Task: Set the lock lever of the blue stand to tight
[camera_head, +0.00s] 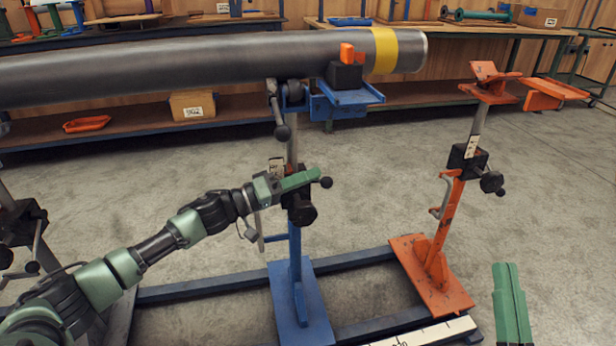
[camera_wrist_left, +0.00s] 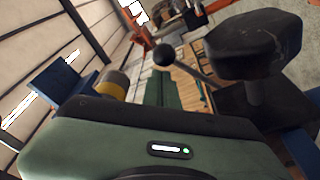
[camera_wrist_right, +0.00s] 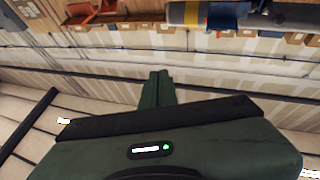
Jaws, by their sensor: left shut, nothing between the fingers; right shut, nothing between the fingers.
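The blue stand (camera_head: 295,270) stands in the middle of the head view, with a black clamp block and a large dark knob (camera_head: 302,212) on its post. A lever with a black ball end (camera_head: 326,182) shows just past my left fingertips; its rod is largely hidden there. In the left wrist view the lever (camera_wrist_left: 185,68) slants up to its ball, beside the large dark knob (camera_wrist_left: 250,45). My left gripper (camera_head: 312,175) is shut and empty, close to the lever; I cannot tell whether they touch. My right gripper (camera_head: 508,268) is shut and empty at the lower right.
A long grey pipe (camera_head: 200,62) with a yellow band lies above, over the blue stand's head. An orange stand (camera_head: 445,230) stands to the right. A dark blue floor rail (camera_head: 200,290) runs under the stands.

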